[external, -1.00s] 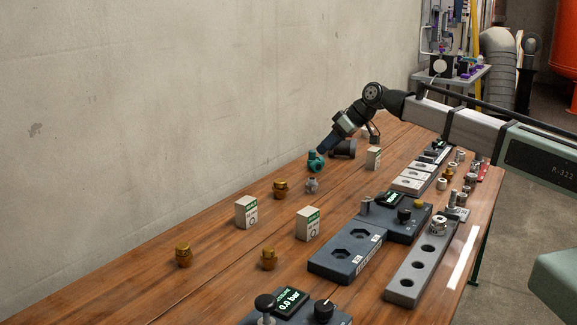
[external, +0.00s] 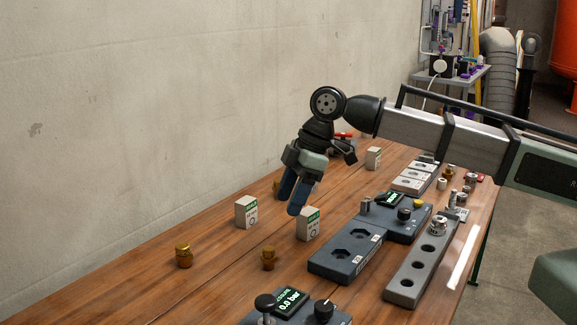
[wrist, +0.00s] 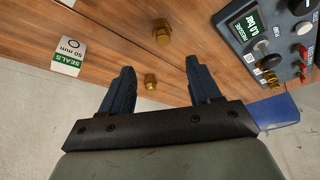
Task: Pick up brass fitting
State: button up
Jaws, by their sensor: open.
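Brass fittings stand on the wooden bench. In the external view one (external: 184,255) is at the left front, a second (external: 269,258) is nearer the middle, and a third (external: 277,187) shows partly behind my fingers. My gripper (external: 291,204) is open and empty, pointing down above the bench near a white box. In the wrist view one brass fitting (wrist: 150,81) appears between the spread fingers of my gripper (wrist: 160,68), apart from both. Another brass fitting (wrist: 162,32) lies beyond the fingertips.
White seal boxes stand on the bench (external: 246,212) and close beside my gripper (external: 308,224). A dark gauge unit (external: 290,302) with knobs is at the front. A dark block with sockets (external: 346,254) and a grey holed rack (external: 421,262) lie to the right. The bench's left front is mostly clear.

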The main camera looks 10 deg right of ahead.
aim_at(271, 247)
jog(key=shift+x, duration=6.95)
jog(key=shift+s+d, duration=0.15)
jog(key=shift+s, duration=0.1)
jog(key=shift+c, duration=0.4)
jog(key=c, duration=1)
jog(key=shift+o, duration=0.2)
